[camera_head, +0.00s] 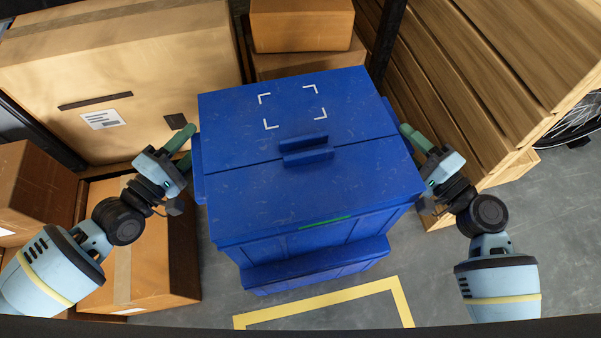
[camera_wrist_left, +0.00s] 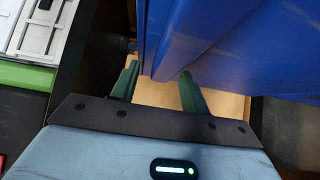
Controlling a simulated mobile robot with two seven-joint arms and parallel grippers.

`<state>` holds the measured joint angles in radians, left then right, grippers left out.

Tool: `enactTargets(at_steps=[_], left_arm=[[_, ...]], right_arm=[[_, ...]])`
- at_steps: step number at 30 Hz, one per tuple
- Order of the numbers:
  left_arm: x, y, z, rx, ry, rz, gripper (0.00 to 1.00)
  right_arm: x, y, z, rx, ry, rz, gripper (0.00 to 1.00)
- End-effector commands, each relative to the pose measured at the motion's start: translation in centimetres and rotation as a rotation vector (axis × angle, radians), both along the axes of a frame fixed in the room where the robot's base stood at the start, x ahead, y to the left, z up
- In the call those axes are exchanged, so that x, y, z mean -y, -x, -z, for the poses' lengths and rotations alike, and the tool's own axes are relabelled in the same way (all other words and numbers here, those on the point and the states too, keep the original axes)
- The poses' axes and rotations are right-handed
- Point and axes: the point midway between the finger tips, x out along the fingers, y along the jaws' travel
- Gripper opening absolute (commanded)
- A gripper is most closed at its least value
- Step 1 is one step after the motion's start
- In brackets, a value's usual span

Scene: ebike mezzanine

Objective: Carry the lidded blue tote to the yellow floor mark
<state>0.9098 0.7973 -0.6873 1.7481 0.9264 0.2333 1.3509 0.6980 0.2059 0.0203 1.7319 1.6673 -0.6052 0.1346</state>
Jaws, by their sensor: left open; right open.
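The lidded blue tote (camera_head: 300,200) fills the middle of the head view, its two-flap lid closed. A further blue ledge or box part (camera_head: 318,271) shows below its front; I cannot tell whether it is a separate tote. My left gripper (camera_head: 186,139) is open at the tote's left side. In the left wrist view its fingers (camera_wrist_left: 160,88) are apart, with a blue edge (camera_wrist_left: 158,45) beyond and between them. My right gripper (camera_head: 413,140) is open at the tote's right side.
A large cardboard box (camera_head: 110,60) stands at the far left, smaller cartons (camera_head: 150,240) at the near left. More cartons (camera_head: 300,25) stand behind the tote. A slatted wooden crate (camera_head: 480,90) stands close on the right. Grey floor (camera_head: 430,285) is clear in front.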

Motion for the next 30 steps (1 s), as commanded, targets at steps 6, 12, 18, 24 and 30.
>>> enactTargets(at_steps=[6,12,18,24,30], left_arm=[[0.00,0.02,0.02,-0.001,-0.001,0.000,0.42],[-0.01,0.03,0.02,0.000,0.000,0.000,0.15],[-0.02,0.03,0.02,-0.001,-0.001,0.000,0.00],[-0.03,0.04,0.03,-0.001,-0.001,0.000,0.00],[-0.04,0.04,0.03,-0.001,-0.001,0.000,0.00]], right_arm=[[0.00,0.01,0.00,0.000,0.000,0.000,0.42],[0.02,0.02,0.00,0.000,0.000,0.000,0.15],[0.02,0.03,0.00,0.000,0.000,0.000,0.00],[0.04,0.04,0.01,0.000,0.000,0.000,0.00],[0.04,0.04,0.01,0.000,0.000,0.000,0.00]])
